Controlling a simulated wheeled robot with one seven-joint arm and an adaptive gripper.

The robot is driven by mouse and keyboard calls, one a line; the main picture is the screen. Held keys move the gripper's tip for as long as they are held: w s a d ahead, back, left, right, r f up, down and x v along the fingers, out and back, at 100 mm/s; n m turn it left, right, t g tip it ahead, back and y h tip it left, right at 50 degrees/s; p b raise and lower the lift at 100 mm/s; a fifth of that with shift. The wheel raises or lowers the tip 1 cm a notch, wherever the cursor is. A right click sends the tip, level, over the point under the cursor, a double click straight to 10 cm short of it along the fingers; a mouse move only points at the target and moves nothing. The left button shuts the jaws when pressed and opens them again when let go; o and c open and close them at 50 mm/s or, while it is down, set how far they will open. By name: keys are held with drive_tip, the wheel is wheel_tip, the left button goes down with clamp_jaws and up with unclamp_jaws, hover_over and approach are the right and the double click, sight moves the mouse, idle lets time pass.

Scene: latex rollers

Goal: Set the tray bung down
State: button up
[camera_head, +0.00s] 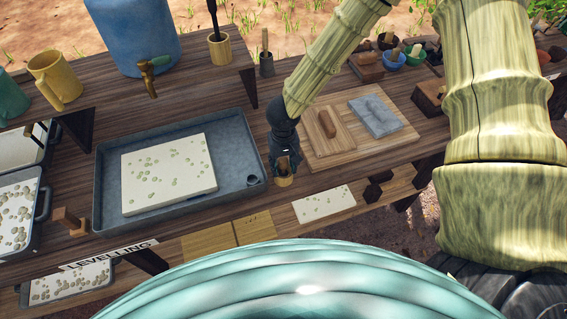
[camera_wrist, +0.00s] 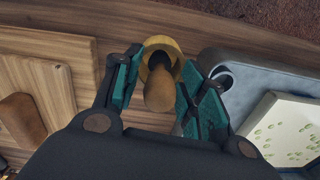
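The tray bung (camera_wrist: 160,92), a brown wooden peg, stands with its handle toward the wrist camera. Its lower end is at a round yellow wooden piece (camera_wrist: 153,46) that seems to rest on the bench; whether that is its base or a cup is unclear. In the head view the yellow piece (camera_head: 284,181) is at the bench's front edge. My gripper (camera_wrist: 160,72) is open around the bung, with a visible gap beside the left finger. The grey tray (camera_head: 215,123), holding a white slab, lies left of my gripper. Its round outlet (camera_head: 253,180) is in the near right corner.
A wooden board (camera_head: 345,150) with a wooden block and grey slab lies close right of my gripper. A raised shelf (camera_head: 185,68) with a blue vessel (camera_head: 125,35) and mugs stands behind the tray. Small bowls (camera_head: 390,60) stand at the back right.

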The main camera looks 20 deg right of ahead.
idle(0.3)
drive_tip(key=shift+r+b, duration=0.35)
drive_tip(key=shift+r, duration=0.15)
wheel_tip(320, 180, up, 12)
drive_tip(key=shift+b, duration=0.35)
